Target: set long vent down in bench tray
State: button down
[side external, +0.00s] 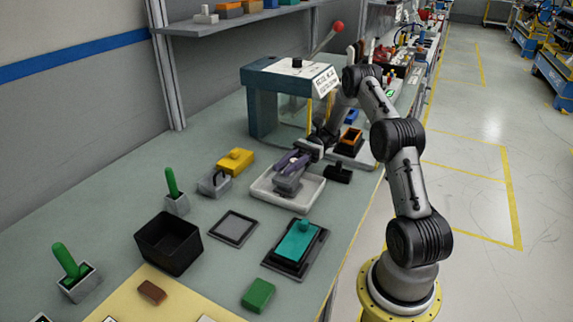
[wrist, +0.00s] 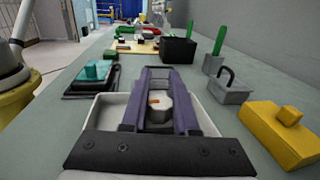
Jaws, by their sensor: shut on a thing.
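The white bench tray (side external: 317,192) stands on the bench below my gripper (side external: 291,164), and its rim shows in the wrist view (wrist: 103,112). My gripper's purple fingers (wrist: 158,102) point down into the tray area and are shut on a grey piece (side external: 287,185), which I take for the long vent. In the side view this piece is inside the tray's outline; whether it touches the floor of the tray cannot be told. In the wrist view a pale part with an orange mark (wrist: 154,101) shows between the fingers, and the rest is hidden.
A yellow block (side external: 235,161) and a grey handled piece (side external: 214,183) lie left of the tray. A black knobbed piece (side external: 338,174) is close to its right. A teal block on a dark plate (side external: 298,240) and a black bin (side external: 168,243) stand nearer the camera. A blue-topped press stands behind.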

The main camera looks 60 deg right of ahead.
jog(key=shift+f, duration=0.2)
jog(key=c, duration=0.6)
grip_release()
jog(key=shift+r, duration=0.3)
notch_tip(320, 180, up, 2)
jog(key=shift+r, duration=0.15)
jog(key=s+a+r, duration=0.6)
jog(key=s+r, duration=0.4)
jog(key=s, duration=0.2)
jog(key=shift+s, duration=0.35)
